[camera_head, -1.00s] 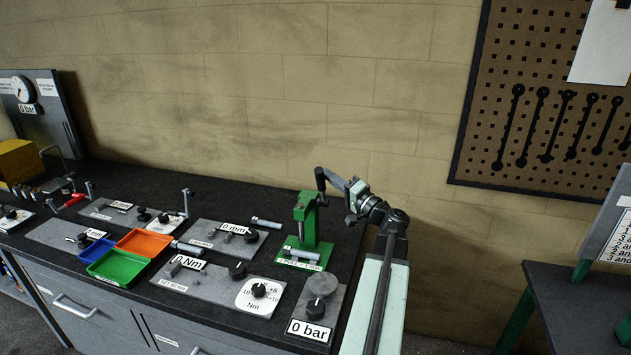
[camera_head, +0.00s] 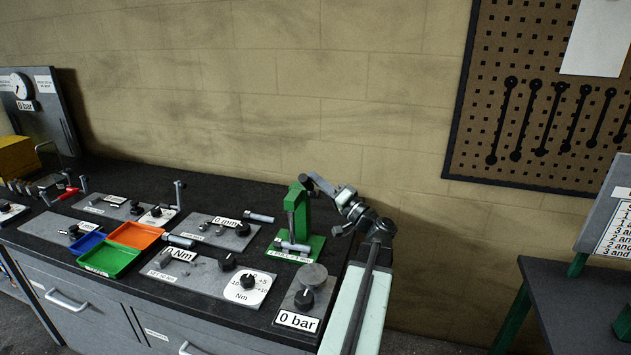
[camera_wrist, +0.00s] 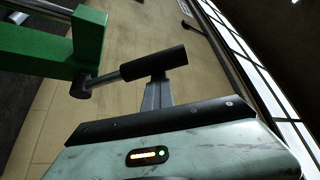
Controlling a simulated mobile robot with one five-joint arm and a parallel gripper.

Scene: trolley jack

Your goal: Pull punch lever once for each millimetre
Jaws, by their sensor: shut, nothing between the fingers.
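The green punch press (camera_head: 297,210) stands at the right end of the bench, on a green base. Its lever shows in the wrist view: a steel rod leaves a dark pivot by the green frame (camera_wrist: 88,38) and ends in a black grip (camera_wrist: 155,64). My gripper (camera_head: 335,191) is at the upper right of the press, by the lever. In the wrist view my shut grey fingers (camera_wrist: 158,94) reach to the black grip, which hides their tips. I cannot tell whether they touch it. A display (camera_head: 227,222) reads 0 mm.
A grey bolt (camera_head: 292,246) lies at the press base, another (camera_head: 260,217) beside it. A panel with a knob (camera_head: 305,299) and a 0 bar sign is in front. Blue, orange (camera_head: 135,235) and green trays lie left. A pegboard (camera_head: 535,100) hangs on the wall.

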